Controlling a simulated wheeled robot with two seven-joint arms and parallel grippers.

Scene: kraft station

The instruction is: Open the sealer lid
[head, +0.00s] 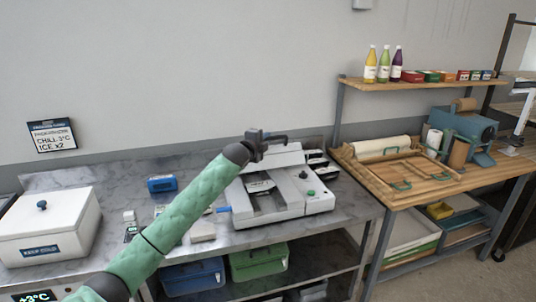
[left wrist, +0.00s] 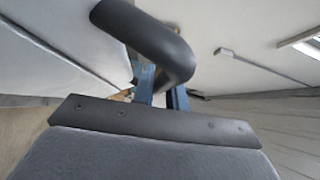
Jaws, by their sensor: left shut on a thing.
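My left gripper (head: 262,141) is at the top of the raised lid, shut on the dark lid handle (head: 279,138). In the left wrist view the handle (left wrist: 160,35) is a thick dark bent bar that runs to the blue fingers of my gripper (left wrist: 163,88). My left arm hides part of the counter left of the sealer. My right gripper is not in view.
A white lidded box (head: 48,228) stands at the left of the counter (head: 100,176). A blue box (head: 162,184) and small items lie near my arm. Blue (head: 193,277) and green (head: 259,262) bins sit below. A wooden bench (head: 405,203) stands at the right.

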